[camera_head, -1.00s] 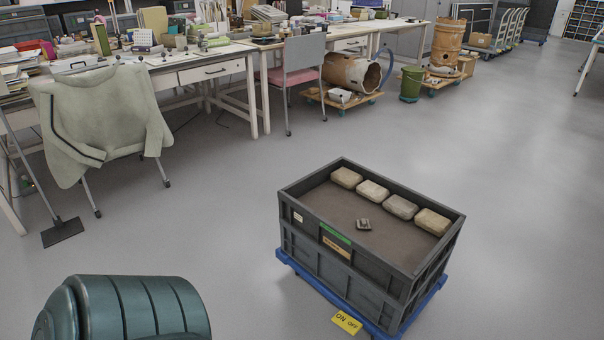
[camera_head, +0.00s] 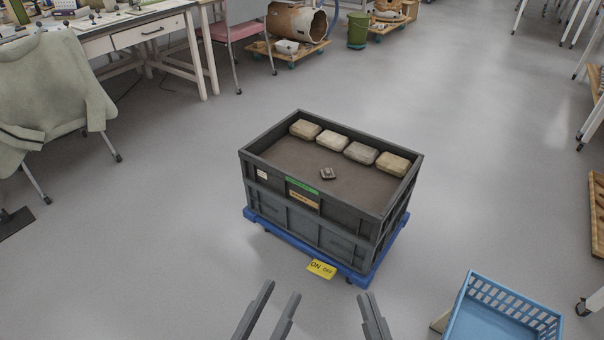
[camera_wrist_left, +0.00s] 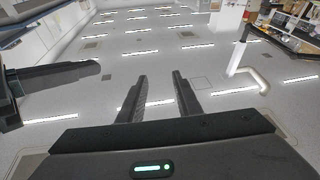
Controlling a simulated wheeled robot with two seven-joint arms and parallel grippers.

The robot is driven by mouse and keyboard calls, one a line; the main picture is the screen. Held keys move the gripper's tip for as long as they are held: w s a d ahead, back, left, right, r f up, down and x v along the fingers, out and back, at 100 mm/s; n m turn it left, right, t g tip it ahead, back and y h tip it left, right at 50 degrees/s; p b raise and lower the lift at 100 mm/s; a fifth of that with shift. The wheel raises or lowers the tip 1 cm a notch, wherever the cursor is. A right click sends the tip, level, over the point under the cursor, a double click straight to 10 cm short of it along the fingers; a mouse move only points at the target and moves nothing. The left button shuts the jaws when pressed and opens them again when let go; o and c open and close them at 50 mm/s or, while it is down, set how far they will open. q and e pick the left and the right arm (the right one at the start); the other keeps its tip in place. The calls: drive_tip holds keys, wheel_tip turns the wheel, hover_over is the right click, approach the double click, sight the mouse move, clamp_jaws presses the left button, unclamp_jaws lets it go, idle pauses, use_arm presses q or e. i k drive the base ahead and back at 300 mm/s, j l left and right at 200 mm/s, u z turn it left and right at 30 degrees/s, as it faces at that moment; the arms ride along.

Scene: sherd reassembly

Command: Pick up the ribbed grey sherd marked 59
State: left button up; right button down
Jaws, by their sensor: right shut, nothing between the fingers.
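A small grey sherd (camera_head: 328,174) lies on the brown bed inside the dark grey crate (camera_head: 341,222), near its middle. It is too small for me to read a mark or make out ribs. My left gripper (camera_head: 284,289) is at the bottom of the head view, in front of the crate, with its two fingers apart and nothing between them. Its spread fingers also show in the left wrist view (camera_wrist_left: 160,76). My right gripper (camera_head: 368,294) is to its right, shut and empty. Both are well apart from the sherd.
Several pale blocks (camera_head: 333,141) line the crate's back side. The crate stands on a blue dolly (camera_head: 300,251) with a yellow ON/OFF tag (camera_head: 321,269). A blue basket (camera_head: 505,318) is at lower right. A chair (camera_head: 50,95) stands at left.

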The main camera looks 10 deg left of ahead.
sight(327, 172)
drive_tip(key=z, duration=0.6)
drive_tip(key=i+j+z, duration=0.25)
drive_tip(key=j+z, duration=0.25)
drive_tip(key=j, duration=0.2)
drive_tip(key=i+j+z, duration=0.15)
drive_tip(key=j+z, duration=0.15)
drive_tip(key=i+j, duration=0.1)
drive_tip(key=j, duration=0.45)
drive_tip(key=j+z, duration=0.1)
drive_tip(key=j, duration=0.4)
drive_tip(key=i+j, duration=0.15)
drive_tip(key=j, duration=0.4)
